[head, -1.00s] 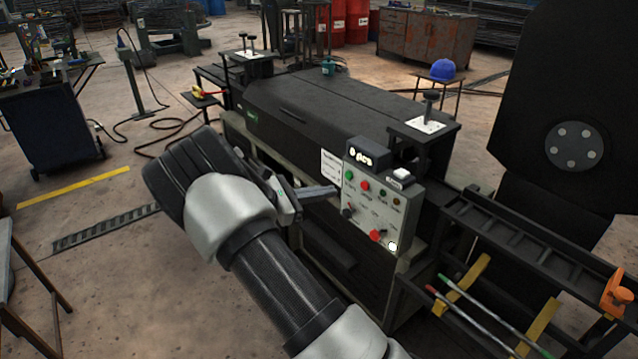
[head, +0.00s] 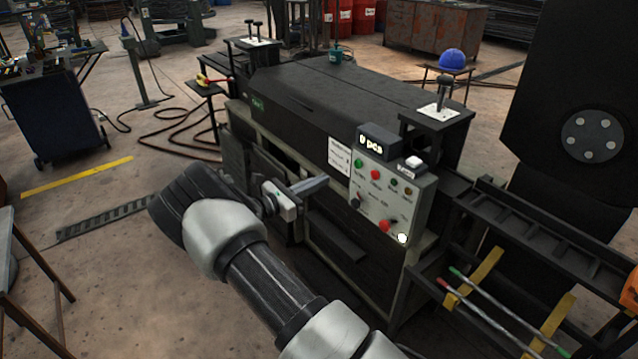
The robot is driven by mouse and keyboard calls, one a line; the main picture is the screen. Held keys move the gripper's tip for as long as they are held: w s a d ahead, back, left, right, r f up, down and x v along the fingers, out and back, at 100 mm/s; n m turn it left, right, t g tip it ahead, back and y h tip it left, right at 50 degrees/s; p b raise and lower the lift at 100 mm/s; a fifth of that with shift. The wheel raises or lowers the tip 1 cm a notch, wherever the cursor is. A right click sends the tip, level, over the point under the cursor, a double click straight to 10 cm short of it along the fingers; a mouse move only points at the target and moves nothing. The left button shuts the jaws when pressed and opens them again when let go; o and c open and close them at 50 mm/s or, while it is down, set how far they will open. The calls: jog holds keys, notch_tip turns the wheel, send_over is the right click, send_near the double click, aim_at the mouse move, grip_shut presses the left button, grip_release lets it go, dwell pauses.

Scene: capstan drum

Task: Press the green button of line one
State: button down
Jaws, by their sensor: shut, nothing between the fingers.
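The grey control panel (head: 392,205) stands on the front of the dark machine. Its green button (head: 358,163) is at the upper left, with a red button (head: 375,174) to its right. Labels are too small to read, so I cannot tell which line it belongs to. A display (head: 374,143) above reads "0 pcs". My gripper (head: 325,182) is shut and empty. Its narrow fingers point right towards the panel; their tips show left of and slightly below the green button, apart from it in the picture.
Lower on the panel are a black knob (head: 355,202), a red button (head: 384,226) and a lit white button (head: 402,238). A roller rack (head: 540,235) extends right.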

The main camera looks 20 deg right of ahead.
aim_at(356, 164)
jog(key=b+x, duration=0.2)
jog(key=x, duration=0.8)
jog(key=shift+w+d, duration=0.1)
jog(key=shift+d, duration=0.2)
